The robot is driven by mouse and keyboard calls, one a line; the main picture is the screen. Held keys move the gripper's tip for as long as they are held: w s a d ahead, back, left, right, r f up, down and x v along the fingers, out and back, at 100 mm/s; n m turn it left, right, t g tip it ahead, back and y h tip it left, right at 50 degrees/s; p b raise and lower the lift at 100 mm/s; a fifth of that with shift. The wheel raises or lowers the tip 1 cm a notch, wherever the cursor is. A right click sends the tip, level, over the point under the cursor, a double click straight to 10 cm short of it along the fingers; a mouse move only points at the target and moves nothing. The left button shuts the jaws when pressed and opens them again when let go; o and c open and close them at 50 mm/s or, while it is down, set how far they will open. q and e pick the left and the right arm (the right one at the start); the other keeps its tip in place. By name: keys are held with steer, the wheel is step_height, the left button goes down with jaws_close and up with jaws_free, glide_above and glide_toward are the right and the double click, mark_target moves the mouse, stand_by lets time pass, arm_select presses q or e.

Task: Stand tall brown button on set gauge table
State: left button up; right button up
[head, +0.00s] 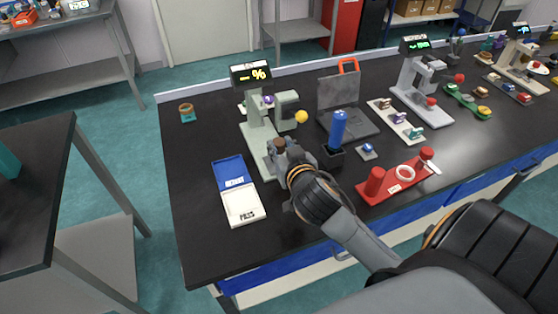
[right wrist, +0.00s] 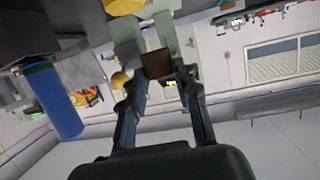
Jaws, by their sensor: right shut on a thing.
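The tall brown button (head: 280,143) is held between the fingertips of my right gripper (head: 280,155). In the right wrist view the brown button (right wrist: 157,63) sits between the two fingertips (right wrist: 160,74). The gripper is by the front of a pale green gauge (head: 258,140) with a lit display reading "- %" (head: 250,75) and a yellow knob (head: 301,117). The held button is over or close to the gauge's base; whether it touches is hidden. My left gripper is in neither view.
A blue-and-white PASS box (head: 240,205) lies left of my gripper. A blue cylinder in a black holder (head: 338,130) stands close on the right, with a red stand (head: 395,182) beyond. Other gauges (head: 418,90) stand further right.

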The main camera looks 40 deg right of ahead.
mark_target(281, 151)
steer(key=shift+w+d+f, duration=0.15)
steer(key=shift+w+f, duration=0.35)
steer(key=shift+f, duration=0.15)
steer(key=shift+w+d+f, duration=0.15)
steer(key=shift+w+f, duration=0.35)
steer(key=shift+f, duration=1.55)
steer(key=shift+s+f, duration=0.1)
steer(key=shift+f+b, duration=0.15)
steer(key=shift+b, duration=0.15)
steer(key=o, duration=1)
